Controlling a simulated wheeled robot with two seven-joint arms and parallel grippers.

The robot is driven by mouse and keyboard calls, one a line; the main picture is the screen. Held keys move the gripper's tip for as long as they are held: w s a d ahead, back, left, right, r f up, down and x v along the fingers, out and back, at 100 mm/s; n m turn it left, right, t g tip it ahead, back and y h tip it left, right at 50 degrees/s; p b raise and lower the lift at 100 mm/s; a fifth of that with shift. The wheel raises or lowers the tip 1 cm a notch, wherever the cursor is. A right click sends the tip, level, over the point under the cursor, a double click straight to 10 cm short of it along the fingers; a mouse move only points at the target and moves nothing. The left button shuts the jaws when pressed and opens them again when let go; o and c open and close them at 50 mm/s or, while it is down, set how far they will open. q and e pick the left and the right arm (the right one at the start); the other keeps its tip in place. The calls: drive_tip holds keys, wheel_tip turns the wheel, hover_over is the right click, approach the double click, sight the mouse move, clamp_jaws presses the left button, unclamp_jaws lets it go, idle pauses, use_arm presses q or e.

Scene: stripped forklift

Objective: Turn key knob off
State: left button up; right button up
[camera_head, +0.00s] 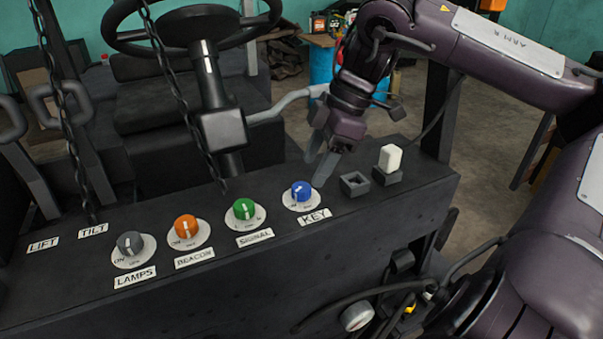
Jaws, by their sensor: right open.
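The blue key knob (301,191) sits on a white round dial on the black dashboard, above a label reading KEY (314,216). A pale pointer line shows on its top; I cannot clearly read its dial marks. My right gripper (321,170) hangs from the right, with its grey fingers pointing down at the panel just behind and to the right of the blue knob. It is open and empty, and appears apart from the knob. My left gripper does not show in this view.
Green signal (243,208), orange beacon (185,226) and grey lamps (130,242) knobs line the dashboard (300,262) to the left. An empty square socket (354,183) and a white block (390,157) in its holder stand right.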

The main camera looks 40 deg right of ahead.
sight(302, 186)
drive_tip(key=p+x, duration=0.1)
drive_tip(key=x, duration=0.2)
drive_tip(key=shift+w, duration=0.1)
drive_tip(key=shift+w+a+f, duration=0.15)
drive_tip(key=shift+w+f, duration=0.1)
drive_tip(key=shift+f, duration=0.25)
drive_tip(key=shift+w+a+f, duration=0.1)
drive_tip(key=shift+w+f, duration=0.15)
drive_tip(key=shift+f, duration=0.25)
drive_tip(key=shift+s, duration=0.15)
drive_tip(key=shift+c, duration=0.2)
drive_tip(key=c, duration=0.5)
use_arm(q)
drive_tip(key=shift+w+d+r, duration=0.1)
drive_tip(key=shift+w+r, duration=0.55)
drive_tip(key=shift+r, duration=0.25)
use_arm(e)
drive_tip(key=c, duration=0.5)
